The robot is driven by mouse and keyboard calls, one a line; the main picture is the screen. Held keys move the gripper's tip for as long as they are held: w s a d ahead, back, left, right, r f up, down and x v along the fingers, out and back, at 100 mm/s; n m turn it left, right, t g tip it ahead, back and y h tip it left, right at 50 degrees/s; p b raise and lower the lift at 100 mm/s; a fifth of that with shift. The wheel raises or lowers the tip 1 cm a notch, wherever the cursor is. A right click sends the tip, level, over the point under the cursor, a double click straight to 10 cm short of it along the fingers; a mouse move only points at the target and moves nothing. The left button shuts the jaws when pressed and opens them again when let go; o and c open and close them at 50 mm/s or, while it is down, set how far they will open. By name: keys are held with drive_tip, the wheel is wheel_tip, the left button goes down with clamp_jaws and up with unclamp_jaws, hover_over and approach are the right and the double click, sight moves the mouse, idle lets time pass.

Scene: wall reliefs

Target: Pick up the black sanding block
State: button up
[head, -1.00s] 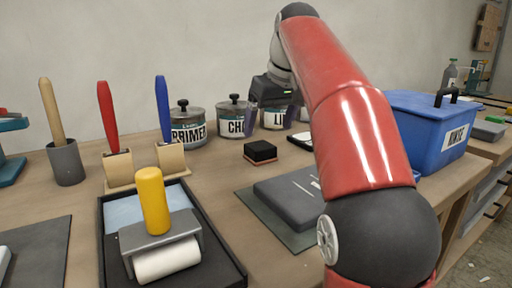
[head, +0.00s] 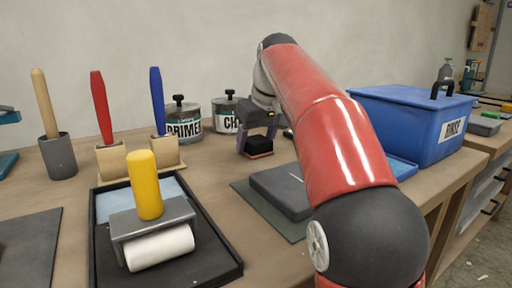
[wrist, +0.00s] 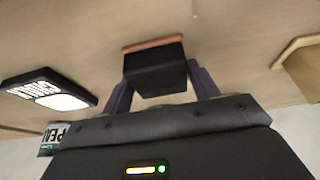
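The black sanding block (head: 258,147), with a reddish-tan underside, sits on the workbench in front of the lidded pots. My gripper (head: 257,138) is lowered over it from above, with a dark purple finger at either side. In the wrist view the block (wrist: 156,75) lies between the two spread fingers of my gripper (wrist: 161,84). A narrow gap shows beside the block at the fingers. The block's base appears to rest on the bench.
Lidded pots (head: 184,122) stand behind. A black tray (head: 226,270) holds a yellow-handled roller (head: 150,195). A dark grey slab (head: 283,191) lies on a mat to the right, near a blue bin (head: 412,125). Red-handled (head: 103,110) and blue-handled brushes (head: 159,100) stand at left.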

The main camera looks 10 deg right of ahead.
sight(256, 139)
drive_tip(key=c, duration=0.5)
drive_tip(key=shift+c, duration=0.2)
wheel_tip(256, 139, up, 10)
drive_tip(key=p, duration=0.5)
drive_tip(key=o, duration=0.4)
drive_tip(key=shift+c, duration=1.3)
drive_tip(key=shift+s, duration=0.1)
